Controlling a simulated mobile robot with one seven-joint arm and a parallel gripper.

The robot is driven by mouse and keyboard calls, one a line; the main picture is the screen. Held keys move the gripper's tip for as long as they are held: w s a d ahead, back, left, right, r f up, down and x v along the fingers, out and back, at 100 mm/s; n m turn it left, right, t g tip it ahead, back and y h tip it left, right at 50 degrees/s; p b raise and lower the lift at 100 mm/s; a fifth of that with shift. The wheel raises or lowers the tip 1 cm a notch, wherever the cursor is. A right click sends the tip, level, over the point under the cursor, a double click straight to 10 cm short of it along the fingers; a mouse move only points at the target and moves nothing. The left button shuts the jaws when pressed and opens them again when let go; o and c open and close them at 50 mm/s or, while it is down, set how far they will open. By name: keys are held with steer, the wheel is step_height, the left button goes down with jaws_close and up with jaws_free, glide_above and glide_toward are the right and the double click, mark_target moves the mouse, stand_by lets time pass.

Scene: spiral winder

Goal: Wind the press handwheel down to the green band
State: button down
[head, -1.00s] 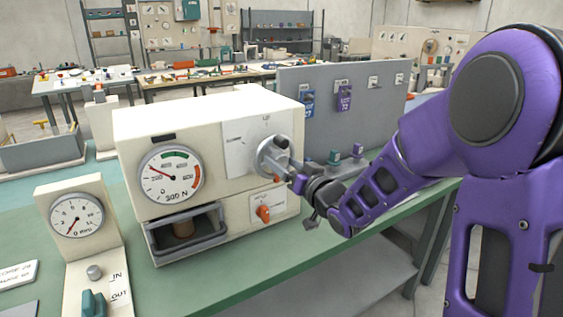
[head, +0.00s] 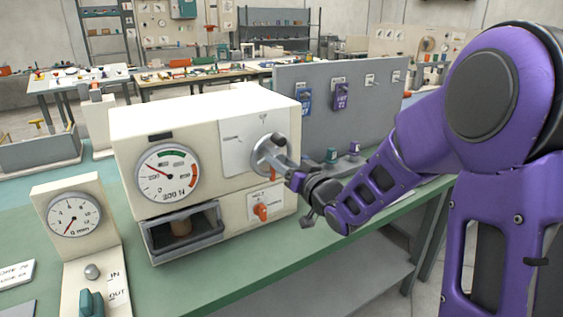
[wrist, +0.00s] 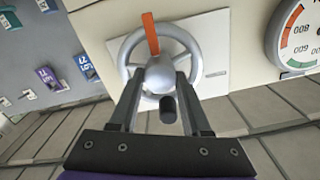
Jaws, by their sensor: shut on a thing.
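The press is a cream box with a dial gauge (head: 167,174) on its front. Its needle points to the upper left, left of the green band (head: 172,153) at the top; an orange-red band is at the right. The grey handwheel (head: 264,154) is on the right of the front. In the wrist view the handwheel (wrist: 188,45) is a silver ring with an orange mark (wrist: 150,33) at its top. My gripper (head: 284,167) is at the wheel, and its fingers (wrist: 160,78) are shut on the central hub. A dark knob (wrist: 168,108) shows between the fingers.
An orange knob (head: 261,211) sits below the wheel. An open drawer-like bay (head: 183,232) holds a brown cylinder. A smaller dial stand (head: 75,214) is at the left. A grey panel with hanging tags (head: 340,97) stands behind my gripper. The green bench front is clear.

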steer(key=shift+m+p, duration=1.2)
steer(key=shift+m, duration=1.5)
steer(key=shift+c, duration=1.8)
jaws_free()
